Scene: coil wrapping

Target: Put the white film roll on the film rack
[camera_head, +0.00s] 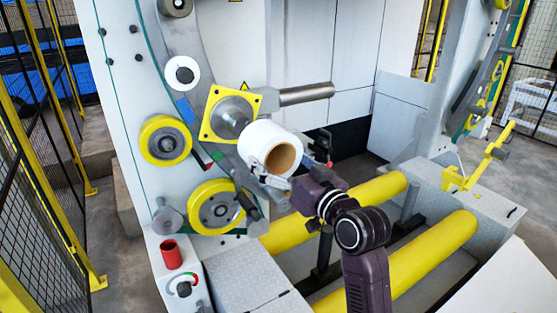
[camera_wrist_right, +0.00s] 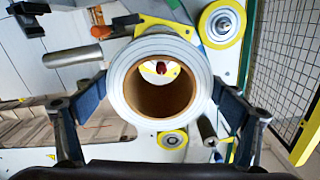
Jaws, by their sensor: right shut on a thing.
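The white film roll (camera_head: 270,147) has a brown cardboard core. My right gripper (camera_head: 272,177) is shut on it and holds it off the floor, in front of the machine. In the right wrist view the roll (camera_wrist_right: 127,70) sits between the two fingers of my right gripper (camera_wrist_right: 160,88), with its open core facing the camera. Through the core a small red spot and something pale show. The film rack may be the yellow square plate with a grey spindle (camera_head: 232,113), just behind and left of the roll; I cannot tell for sure. My left gripper is not in view.
A grey horizontal bar (camera_head: 306,93) sticks out above the roll. Yellow wheels (camera_head: 165,140) are on the machine's left face. Two yellow rollers (camera_head: 432,262) lie low to the right. Mesh fencing (camera_head: 45,190) bounds the left side.

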